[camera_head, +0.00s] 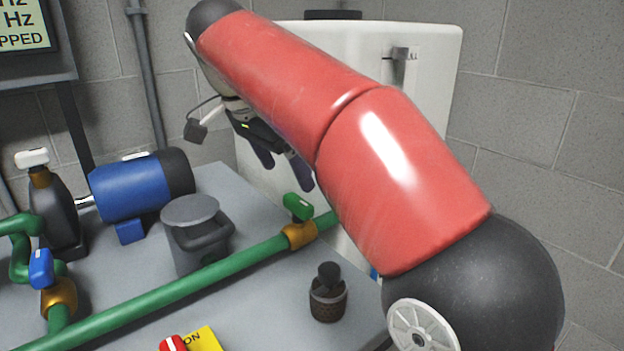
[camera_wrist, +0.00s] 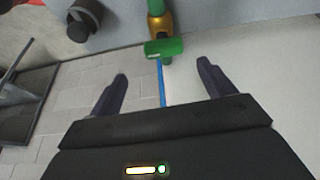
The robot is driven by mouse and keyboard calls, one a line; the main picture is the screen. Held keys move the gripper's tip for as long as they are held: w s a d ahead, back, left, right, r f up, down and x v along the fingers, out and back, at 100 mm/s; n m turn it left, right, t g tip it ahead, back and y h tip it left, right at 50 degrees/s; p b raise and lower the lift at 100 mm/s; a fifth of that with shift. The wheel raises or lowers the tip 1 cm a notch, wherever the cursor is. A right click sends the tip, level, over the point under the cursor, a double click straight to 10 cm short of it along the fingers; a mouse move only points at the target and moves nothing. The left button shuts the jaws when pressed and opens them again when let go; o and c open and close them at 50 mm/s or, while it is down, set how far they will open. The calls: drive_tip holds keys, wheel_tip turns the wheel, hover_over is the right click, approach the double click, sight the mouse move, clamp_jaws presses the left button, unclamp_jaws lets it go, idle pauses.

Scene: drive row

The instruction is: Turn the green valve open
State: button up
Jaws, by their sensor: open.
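The green valve handle (camera_head: 298,207) sits on a brass valve body (camera_head: 299,235) in the green pipe (camera_head: 190,285) that runs over the grey bench. In the wrist view the green handle (camera_wrist: 164,48) is ahead of my gripper, near the top middle, with the brass body (camera_wrist: 160,26) just beyond it. My gripper (camera_head: 283,172) hangs above and a little left of the valve in the head view, partly hidden by my red arm. Its two dark fingers (camera_wrist: 162,82) are spread, with nothing between them and apart from the handle.
A blue-handled valve (camera_head: 41,268) is on the pipe at left. A white cabinet (camera_head: 425,60) stands behind.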

sight(299, 199)
drive_tip(key=x, duration=0.2)
drive_tip(key=b+x, duration=0.1)
drive_tip(key=x, duration=0.2)
drive_tip(key=b+x, duration=0.1)
drive_tip(key=x, duration=0.1)
drive_tip(key=shift+w+f, duration=0.2)
drive_tip(key=shift+w, duration=0.2)
drive_tip(key=c, duration=1)
